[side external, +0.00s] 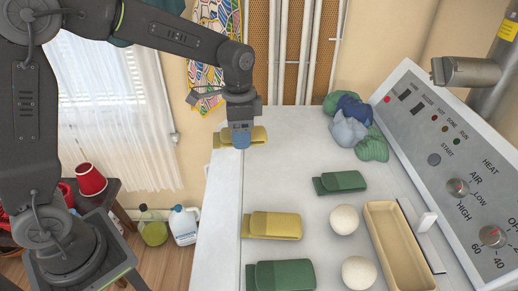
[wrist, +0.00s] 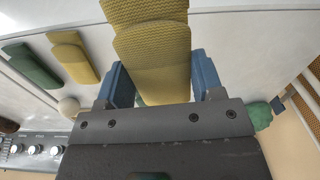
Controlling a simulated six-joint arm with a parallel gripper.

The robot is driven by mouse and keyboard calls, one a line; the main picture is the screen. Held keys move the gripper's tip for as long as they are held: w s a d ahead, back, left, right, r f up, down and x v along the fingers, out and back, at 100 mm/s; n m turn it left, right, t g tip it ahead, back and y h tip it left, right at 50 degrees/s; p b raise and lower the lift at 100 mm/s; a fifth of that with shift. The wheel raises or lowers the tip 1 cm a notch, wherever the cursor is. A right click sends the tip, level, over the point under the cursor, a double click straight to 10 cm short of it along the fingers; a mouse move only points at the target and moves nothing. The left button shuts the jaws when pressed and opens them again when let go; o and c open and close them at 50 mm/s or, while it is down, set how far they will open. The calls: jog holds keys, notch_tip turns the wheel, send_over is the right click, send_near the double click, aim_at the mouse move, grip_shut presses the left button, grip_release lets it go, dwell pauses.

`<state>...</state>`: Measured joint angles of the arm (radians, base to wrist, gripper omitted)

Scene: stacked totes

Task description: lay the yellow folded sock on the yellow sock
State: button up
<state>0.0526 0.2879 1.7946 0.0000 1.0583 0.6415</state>
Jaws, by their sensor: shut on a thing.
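My gripper (side external: 241,138) is shut on a yellow folded sock (side external: 259,135) at the far left end of the white top. In the wrist view this sock (wrist: 152,45) passes between the blue fingers (wrist: 160,82). It looks level, and its height over the surface is hard to tell. Another yellow sock (side external: 272,225) lies flat near the left edge of the top, nearer the side camera and well apart from my gripper. It also shows at the left of the wrist view (wrist: 74,58).
A large green sock (side external: 280,275) and a small green sock (side external: 340,182) lie on the white top (side external: 290,160). Two pale balls (side external: 344,219) and a tan tray (side external: 380,208) stand to the right. Bunched cloths (side external: 348,131) lie at the back, beside the sloping control panel (side external: 432,135).

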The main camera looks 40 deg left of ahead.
jog(key=shift+s+a+r, duration=0.15)
jog(key=shift+a+r, duration=0.15)
jog(key=shift+a, duration=0.05)
jog(key=s+d+r+m, duration=0.2)
jog(key=s+d+r, duration=0.1)
jog(key=s+d, duration=0.35)
send_over(275, 222)
jog(key=f, duration=0.6)
jog(key=shift+a+f, duration=0.2)
jog(key=shift+a, duration=0.2)
jog(key=shift+d+f, duration=0.4)
jog(key=shift+f, duration=1.85)
jog(key=shift+f, duration=0.1)
jog(key=o, duration=0.9)
